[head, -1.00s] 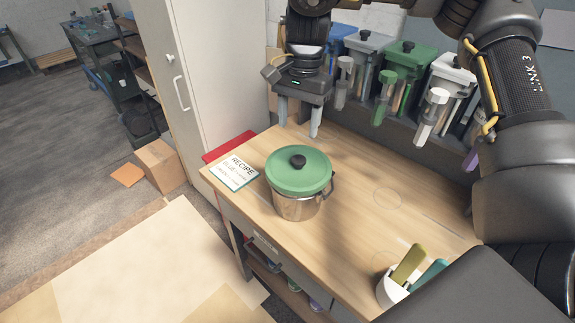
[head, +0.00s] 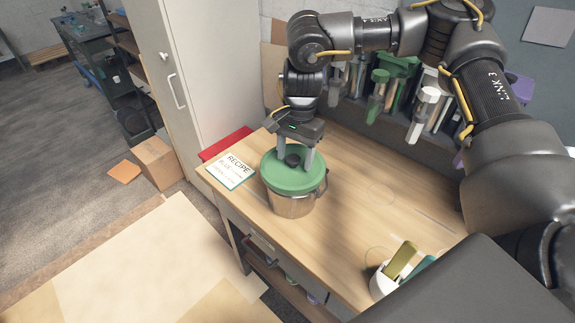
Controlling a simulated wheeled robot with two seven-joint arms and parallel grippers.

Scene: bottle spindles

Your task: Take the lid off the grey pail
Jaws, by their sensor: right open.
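The grey pail (head: 292,204) stands upright on the wooden workbench, metallic with a side handle. Its green lid (head: 290,180) sits on top, with a dark round knob (head: 292,161) at the centre. My right gripper (head: 294,164) points down over the lid. Its fingers are open, one on each side of the knob; I cannot tell if they touch it. My left gripper is not in the head view.
A recipe card (head: 232,170) lies left of the pail, with a red item (head: 226,144) behind it. A white cup (head: 383,281) with coloured handles stands at the front right. Dispensers (head: 385,88) line the back wall. The middle right of the bench (head: 361,215) is clear.

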